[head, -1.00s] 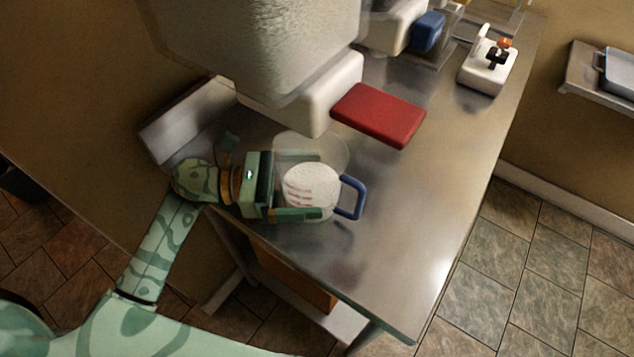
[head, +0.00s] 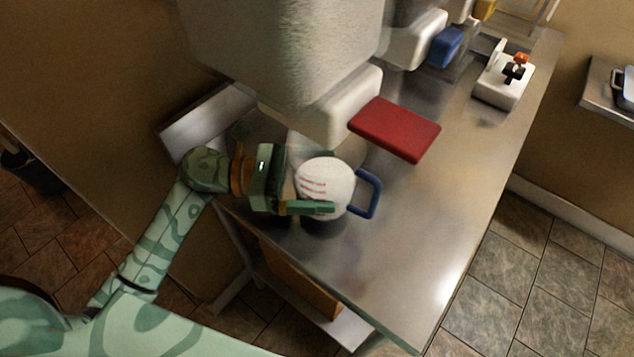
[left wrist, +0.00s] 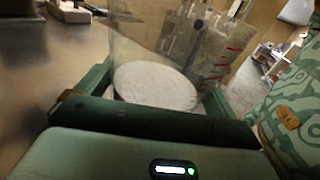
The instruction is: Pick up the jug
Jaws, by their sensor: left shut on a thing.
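The jug (head: 325,184) is clear-walled with red markings, white contents and a blue handle (head: 370,193) on its right. My left gripper (head: 317,182) is shut on the jug, with its fingers on either side of the body and the handle facing away. The near finger shows plainly; the far one is mostly hidden. A dark patch below the jug suggests that it is a little above the steel table. In the left wrist view the white contents (left wrist: 155,85) show between the fingers. My right gripper is not in view.
A large pale bucket (head: 280,45) with a white base and red paddle (head: 396,128) overhangs close behind the jug. A blue paddle (head: 445,46) and a white device (head: 503,82) stand farther back on the steel table (head: 400,250). The table's front right is clear.

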